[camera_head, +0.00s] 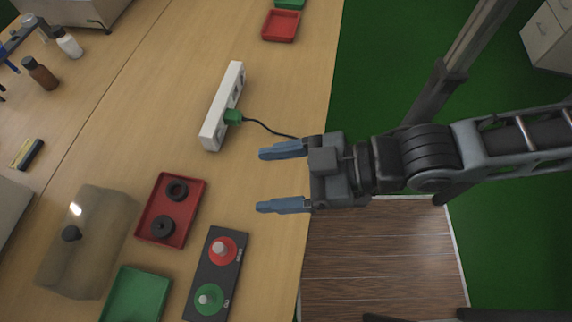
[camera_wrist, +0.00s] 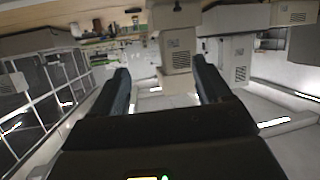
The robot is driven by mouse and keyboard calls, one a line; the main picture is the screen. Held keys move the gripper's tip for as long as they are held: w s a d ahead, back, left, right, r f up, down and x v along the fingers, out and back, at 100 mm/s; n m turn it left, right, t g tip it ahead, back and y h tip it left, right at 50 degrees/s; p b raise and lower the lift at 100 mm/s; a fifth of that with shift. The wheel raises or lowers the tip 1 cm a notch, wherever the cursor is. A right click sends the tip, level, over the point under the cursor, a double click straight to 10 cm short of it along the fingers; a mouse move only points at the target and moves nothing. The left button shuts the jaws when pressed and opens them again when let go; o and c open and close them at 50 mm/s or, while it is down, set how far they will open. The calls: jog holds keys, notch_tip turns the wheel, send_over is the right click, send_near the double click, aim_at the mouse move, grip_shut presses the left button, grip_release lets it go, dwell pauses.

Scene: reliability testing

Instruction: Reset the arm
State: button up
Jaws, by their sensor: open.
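My gripper (camera_head: 283,178) is open and empty, with its two blue fingers apart. It is over the right edge of the wooden table (camera_head: 262,75) and points left in the head view. My arm (camera_head: 430,158) reaches in from the right. In the wrist view my gripper's fingers (camera_wrist: 162,90) are spread with nothing between them. The wrist camera looks out across the room toward machines and a ceiling or wall area, not down at the table.
A white power strip (camera_head: 222,105) with a green plug (camera_head: 233,117) lies left of my gripper; its dark cable runs toward the fingers. A red tray (camera_head: 185,228) holds two black rings. A button box (camera_head: 229,272), green tray (camera_head: 137,296) and clear cover (camera_head: 88,245) stand nearby.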

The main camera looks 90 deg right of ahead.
jog(key=shift+s+a+r+t+b, duration=0.1)
jog(key=shift+s+r+t+b, duration=0.1)
jog(key=shift+s+r, duration=0.25)
jog(key=shift+s+a+r+t+b, duration=0.1)
jog(key=shift+s+r+t+b, duration=0.15)
jog(key=shift+r, duration=0.3)
dwell(0.5)
